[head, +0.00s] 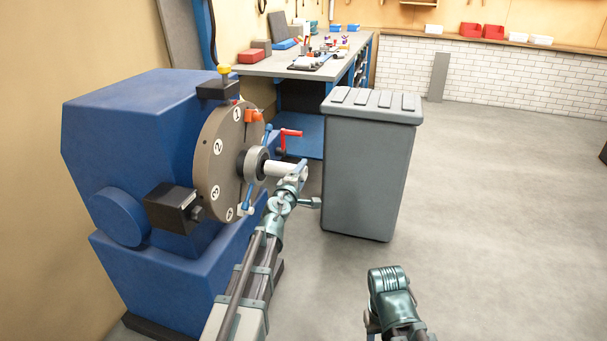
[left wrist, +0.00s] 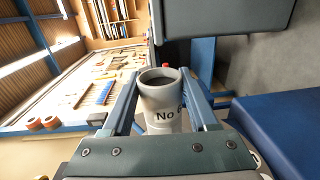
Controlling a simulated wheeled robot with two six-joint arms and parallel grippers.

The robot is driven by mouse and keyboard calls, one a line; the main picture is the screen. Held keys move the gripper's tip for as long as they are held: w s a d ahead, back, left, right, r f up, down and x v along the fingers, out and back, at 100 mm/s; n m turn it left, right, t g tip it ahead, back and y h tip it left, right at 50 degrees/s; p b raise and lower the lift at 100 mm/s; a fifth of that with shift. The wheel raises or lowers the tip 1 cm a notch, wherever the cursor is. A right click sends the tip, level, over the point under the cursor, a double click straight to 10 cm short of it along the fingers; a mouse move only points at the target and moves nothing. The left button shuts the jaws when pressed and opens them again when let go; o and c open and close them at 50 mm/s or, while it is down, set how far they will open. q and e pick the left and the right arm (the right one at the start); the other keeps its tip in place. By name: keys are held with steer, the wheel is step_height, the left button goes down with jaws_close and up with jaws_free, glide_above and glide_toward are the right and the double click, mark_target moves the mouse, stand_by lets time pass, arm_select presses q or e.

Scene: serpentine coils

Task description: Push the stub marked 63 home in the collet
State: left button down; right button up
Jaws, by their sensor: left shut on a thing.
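A white cylindrical stub (head: 277,169) lies roughly level, pointing at the grey collet ring (head: 254,164) on the machine's round face plate. Its left end meets the ring in the head view; how deep it sits I cannot tell. My left gripper (head: 299,172) is shut on the stub near its outer end. In the left wrist view the stub (left wrist: 162,98) is between the two fingers, its hollow end showing, with "No" printed on its side; the number is hidden. My right gripper (head: 388,280) is low in the head view, away from the machine, its fingertips unclear.
A grey lidded bin (head: 368,165) stands just right of my left gripper. A cluttered workbench (head: 290,62) is behind. The floor at right is clear.

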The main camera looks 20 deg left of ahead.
mark_target(274, 173)
arm_select(q)
steer(key=shift+w+a, duration=0.1)
steer(key=shift+a, duration=2.2)
steer(key=shift+a, duration=1)
steer(key=shift+a, duration=0.35)
steer(key=shift+a, duration=0.5)
steer(key=shift+c, duration=0.5)
jaws_free()
steer(key=s, duration=1.3)
steer(key=shift+s+a+r+p, duration=0.25)
steer(key=shift+s+r+p, duration=0.1)
steer(key=shift+r+p, duration=0.1)
